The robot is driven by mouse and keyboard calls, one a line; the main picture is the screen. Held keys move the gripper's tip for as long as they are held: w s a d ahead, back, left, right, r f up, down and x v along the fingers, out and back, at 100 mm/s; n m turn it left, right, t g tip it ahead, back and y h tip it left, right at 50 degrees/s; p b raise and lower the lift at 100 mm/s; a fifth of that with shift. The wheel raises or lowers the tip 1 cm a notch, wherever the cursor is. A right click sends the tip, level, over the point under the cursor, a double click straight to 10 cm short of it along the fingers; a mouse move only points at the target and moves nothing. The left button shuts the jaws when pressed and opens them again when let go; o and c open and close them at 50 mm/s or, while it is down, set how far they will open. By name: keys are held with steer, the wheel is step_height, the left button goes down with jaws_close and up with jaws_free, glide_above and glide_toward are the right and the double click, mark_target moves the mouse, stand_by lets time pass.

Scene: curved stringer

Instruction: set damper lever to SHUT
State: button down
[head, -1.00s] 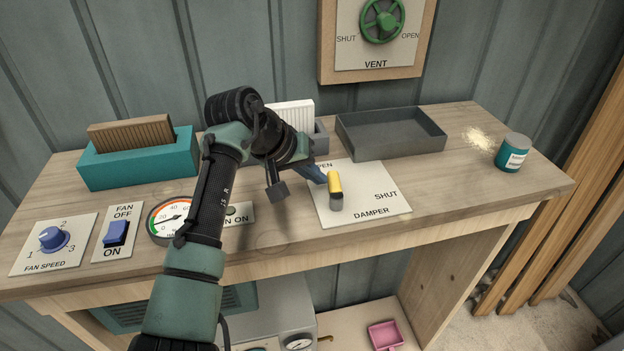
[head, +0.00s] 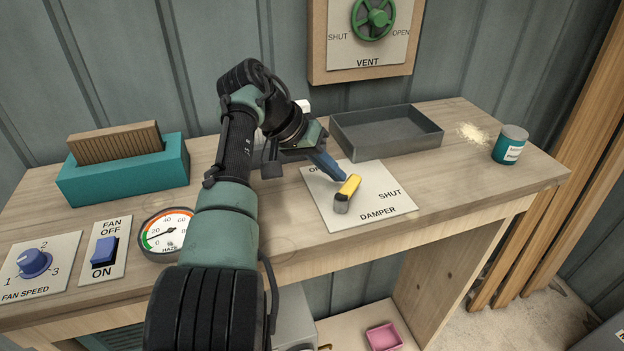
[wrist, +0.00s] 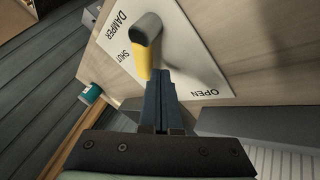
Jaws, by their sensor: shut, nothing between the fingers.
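The damper lever (head: 350,187) has a yellow grip and a grey rounded end, on a white DAMPER plate (head: 319,204). OPEN is printed at the plate's upper left, partly hidden by my gripper, and SHUT at its right. The grip points up and to the right in the head view, between the two words. My gripper (head: 341,177) is shut and empty, its blue fingertips at the left side of the yellow grip. In the wrist view the fingertips (wrist: 160,75) appear against or very near the lever (wrist: 143,60); exact contact is unclear.
A grey open tray (head: 388,145) stands behind the plate, close to my gripper. A teal jar (head: 509,145) is at the right. A gauge (head: 166,234), fan switch (head: 104,251) and fan speed knob (head: 34,262) lie left. The VENT wheel (head: 373,18) is on the wall.

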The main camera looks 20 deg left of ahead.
mark_target(357, 176)
steer(key=shift+w+d, duration=0.35)
steer(key=shift+d, duration=0.3)
steer(key=shift+w+d, duration=0.1)
steer(key=shift+d, duration=0.95)
stand_by(1.1)
